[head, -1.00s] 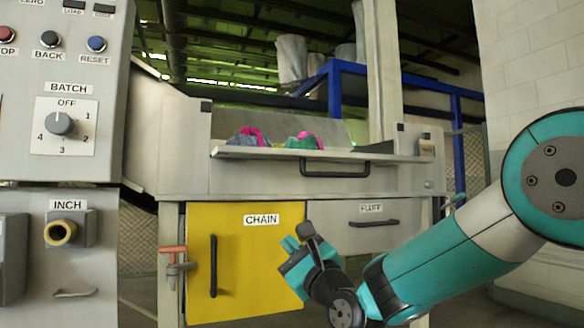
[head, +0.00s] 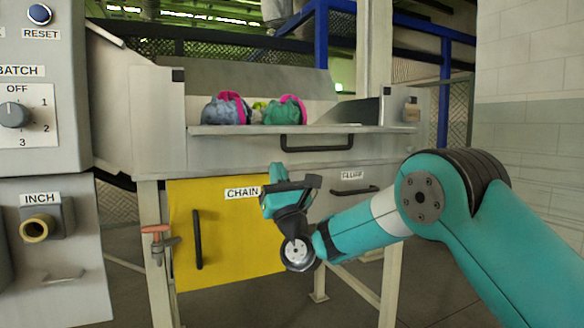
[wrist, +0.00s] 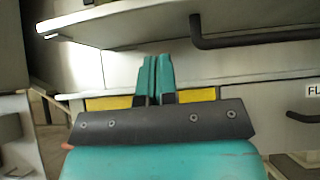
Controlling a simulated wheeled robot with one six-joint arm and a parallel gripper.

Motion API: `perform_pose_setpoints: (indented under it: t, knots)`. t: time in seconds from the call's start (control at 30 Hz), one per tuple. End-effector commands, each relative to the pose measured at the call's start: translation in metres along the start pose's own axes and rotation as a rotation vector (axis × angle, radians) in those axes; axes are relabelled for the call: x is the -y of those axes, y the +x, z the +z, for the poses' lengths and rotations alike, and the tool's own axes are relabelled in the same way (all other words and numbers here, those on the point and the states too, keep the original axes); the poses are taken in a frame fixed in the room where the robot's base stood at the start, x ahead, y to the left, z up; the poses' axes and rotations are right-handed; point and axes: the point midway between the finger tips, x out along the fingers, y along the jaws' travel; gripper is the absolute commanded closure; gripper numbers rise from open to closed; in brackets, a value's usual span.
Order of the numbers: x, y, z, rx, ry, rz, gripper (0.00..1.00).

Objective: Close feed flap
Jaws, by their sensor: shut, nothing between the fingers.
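The feed flap (head: 225,131) is a pale grey panel, folded out flat like a shelf at the front of the machine. Its dark bar handle (head: 317,146) hangs along the front edge. My gripper (head: 278,170) is below the flap, left of the handle, in front of the yellow CHAIN door's upper right corner. In the wrist view, my gripper's teal fingers (wrist: 156,62) are together and empty, pointing at the grey machine front. The flap (wrist: 120,15) and its handle (wrist: 197,36) are above them, apart from the fingers.
Grey and green sling bags (head: 284,111) with pink trim lie behind the flap's edge. The yellow CHAIN door (head: 225,245) and the FLUFF drawer handle (head: 352,190) are below. A red-handled valve (head: 158,238) and control panel (head: 45,150) stand left.

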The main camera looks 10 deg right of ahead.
Motion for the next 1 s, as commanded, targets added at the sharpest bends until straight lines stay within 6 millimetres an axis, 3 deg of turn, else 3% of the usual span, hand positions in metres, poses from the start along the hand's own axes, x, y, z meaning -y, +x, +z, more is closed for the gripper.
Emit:
perform_pose_setpoints:
  t: [0.23, 0.5, 1.0]
  knots:
    - [0.009, 0.029, -0.001, -0.003, -0.006, -0.002, 1.0]
    - [0.008, 0.052, 0.021, 0.006, 0.004, -0.01, 1.0]
    - [0.008, 0.057, 0.027, 0.005, 0.004, -0.009, 1.0]
